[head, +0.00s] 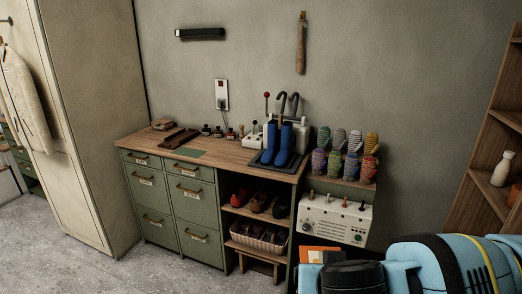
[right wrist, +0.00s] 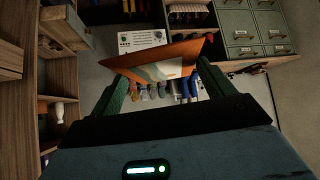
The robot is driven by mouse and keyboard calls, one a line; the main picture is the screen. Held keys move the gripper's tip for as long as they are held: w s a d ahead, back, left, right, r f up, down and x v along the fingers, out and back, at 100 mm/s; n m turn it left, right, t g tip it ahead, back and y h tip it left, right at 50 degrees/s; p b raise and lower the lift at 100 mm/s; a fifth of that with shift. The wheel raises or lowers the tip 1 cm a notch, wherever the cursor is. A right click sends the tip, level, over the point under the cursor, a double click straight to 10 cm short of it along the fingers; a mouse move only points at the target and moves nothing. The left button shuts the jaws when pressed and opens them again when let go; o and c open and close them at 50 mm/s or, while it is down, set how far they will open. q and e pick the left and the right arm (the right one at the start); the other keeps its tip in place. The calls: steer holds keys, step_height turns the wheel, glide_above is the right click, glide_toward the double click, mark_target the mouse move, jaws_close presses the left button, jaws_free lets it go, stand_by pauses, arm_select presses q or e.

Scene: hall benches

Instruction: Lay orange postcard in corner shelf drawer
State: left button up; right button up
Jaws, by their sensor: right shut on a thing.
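The orange postcard (right wrist: 180,52) is held between the green fingers of my right gripper (right wrist: 162,76), which is shut on it. The postcard has a pale patch on its face. In the head view the postcard (head: 318,256) shows just beyond my blue right arm, in front of the white control box; the fingers are hidden there. A wooden shelf (head: 488,135) stands at the right edge, with a white bottle on it; it also shows at the left of the right wrist view (right wrist: 58,85). My left gripper is out of view.
A wooden-topped bench (head: 140,142) with green drawers (head: 192,203), all shut, stands along the wall. Blue boots (head: 284,145), colourful mittens (head: 345,150) and a white box with knobs (head: 335,218) crowd its right end. Grey floor (head: 60,250) lies clear at front left.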

steer(key=d+r+m+h, duration=0.1)
steer(key=d+r+m, duration=0.1)
steer(key=d+r, duration=0.3)
steer(key=d, duration=0.4)
steer(key=shift+w+d+r+h, duration=0.25)
steer(key=shift+d+h, duration=0.05)
steer(key=shift+d, duration=0.05)
steer(key=shift+a, duration=0.15)
stand_by(0.9)
